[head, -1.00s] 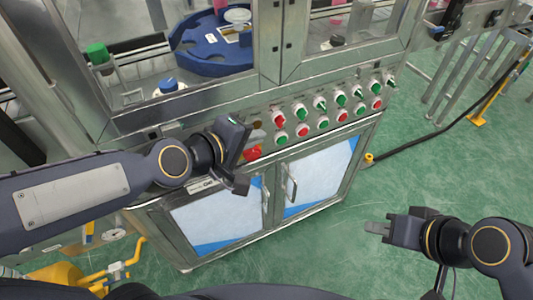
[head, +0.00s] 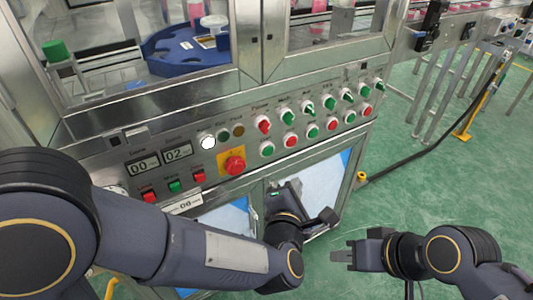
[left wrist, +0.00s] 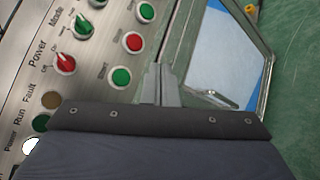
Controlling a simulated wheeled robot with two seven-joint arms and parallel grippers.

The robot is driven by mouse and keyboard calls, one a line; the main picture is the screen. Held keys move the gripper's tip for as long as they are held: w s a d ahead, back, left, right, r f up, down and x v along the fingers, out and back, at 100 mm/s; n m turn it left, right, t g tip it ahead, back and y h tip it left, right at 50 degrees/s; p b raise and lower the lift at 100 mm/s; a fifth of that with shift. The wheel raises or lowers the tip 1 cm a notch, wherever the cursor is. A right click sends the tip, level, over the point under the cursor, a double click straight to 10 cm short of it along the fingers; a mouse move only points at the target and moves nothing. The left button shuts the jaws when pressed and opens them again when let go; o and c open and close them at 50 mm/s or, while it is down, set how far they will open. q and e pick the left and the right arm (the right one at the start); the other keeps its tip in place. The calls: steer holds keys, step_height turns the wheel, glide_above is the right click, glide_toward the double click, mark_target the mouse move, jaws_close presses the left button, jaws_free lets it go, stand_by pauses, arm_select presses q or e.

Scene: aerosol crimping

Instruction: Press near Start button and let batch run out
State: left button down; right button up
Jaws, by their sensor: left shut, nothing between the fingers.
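The near Start button is a green button (head: 267,149) at the left end of the panel's lower row. The left wrist view shows it too (left wrist: 121,77), with a label beside it. My left gripper (head: 298,203) is in front of the cabinet doors, below the buttons. In the left wrist view its pale fingers (left wrist: 160,86) are together and empty, to the right of the green button and apart from it in the picture. The white Power lamp (head: 208,142) is lit; the green Run lamp (head: 223,135) looks dark. My right gripper (head: 343,256) hangs over the floor; its finger gap is unclear.
A red emergency stop (head: 234,165) sits left of the near Start button. A red stop button (head: 290,141) and other knobs and buttons are close by. Displays (head: 160,159) read 00 and 02. A blue rotary table (head: 190,50) is behind the glass.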

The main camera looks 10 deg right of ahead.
mark_target(268, 151)
arm_select(q)
steer(key=w+a, duration=0.3)
steer(key=w, duration=0.5)
steer(key=shift+w, duration=0.15)
stand_by(2.0)
steer(key=shift+w+a, duration=0.15)
steer(key=shift+w, duration=0.25)
